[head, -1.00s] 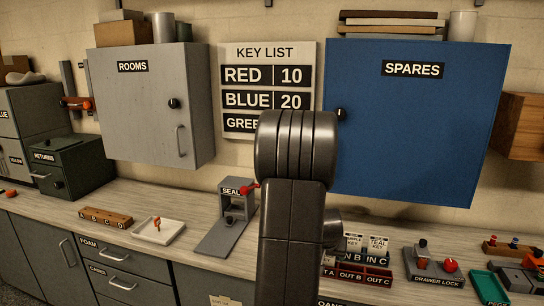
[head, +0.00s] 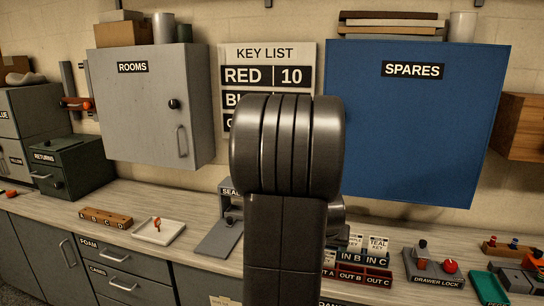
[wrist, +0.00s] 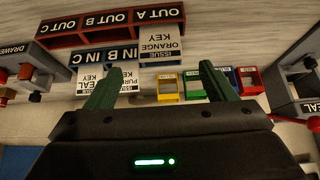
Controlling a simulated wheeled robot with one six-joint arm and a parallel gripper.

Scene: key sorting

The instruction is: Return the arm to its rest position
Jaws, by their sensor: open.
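My gripper (wrist: 160,88) shows in the wrist view with its two green fingers spread apart and nothing between them. It is above the counter, facing the issue-key cards and labelled trays. In the head view my dark arm stands upright in the middle and hides the gripper itself. The arm covers the lower part of the key list board (head: 268,52) and part of the seal press (head: 219,238).
The grey ROOMS cabinet (head: 150,105) and blue SPARES cabinet (head: 415,120) hang on the wall, both shut. On the counter are a white tray (head: 172,240) holding a red-orange item, OUT trays (head: 365,281) and a drawer lock (head: 437,268).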

